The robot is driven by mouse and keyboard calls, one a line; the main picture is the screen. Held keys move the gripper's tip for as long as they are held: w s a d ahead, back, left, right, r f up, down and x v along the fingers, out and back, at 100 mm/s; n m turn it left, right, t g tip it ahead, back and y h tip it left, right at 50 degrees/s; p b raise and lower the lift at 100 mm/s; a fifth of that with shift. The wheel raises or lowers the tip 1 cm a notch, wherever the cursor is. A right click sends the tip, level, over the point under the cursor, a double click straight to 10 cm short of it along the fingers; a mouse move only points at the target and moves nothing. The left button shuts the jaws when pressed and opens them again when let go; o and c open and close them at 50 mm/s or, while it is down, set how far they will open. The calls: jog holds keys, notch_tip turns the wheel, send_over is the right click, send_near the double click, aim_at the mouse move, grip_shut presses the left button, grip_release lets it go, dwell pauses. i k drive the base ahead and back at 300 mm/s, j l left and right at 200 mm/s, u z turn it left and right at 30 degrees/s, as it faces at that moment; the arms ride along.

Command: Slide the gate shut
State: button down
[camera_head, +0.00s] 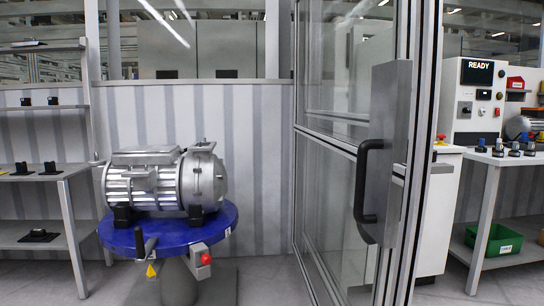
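The gate (340,180) is a framed panel with clear panes, seen at a steep angle right of the middle. A black bow handle (364,185) sits on a grey plate (393,130) at its near edge. Left of the gate the space in front of the turntable is open, and a striped wall shows behind. My gripper is not in view, so its state and its place relative to the handle do not show.
A silver motor (165,180) sits on a blue round table (170,232) at the left. A shelf rack (62,180) stands at the far left. At the right are a control cabinet (468,95) reading READY, a bench (505,157) with small parts and a green bin (494,240).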

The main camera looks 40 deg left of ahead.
aim_at(393, 175)
jog(key=i+l+u, duration=0.2)
jog(key=u, duration=0.15)
jog(key=i+l+u, duration=0.3)
jog(key=l+u, duration=0.35)
jog(key=i+l+u, duration=0.1)
jog(key=l+u, duration=0.55)
jog(key=l, duration=0.15)
jog(key=l+u, duration=0.55)
jog(key=l, duration=0.35)
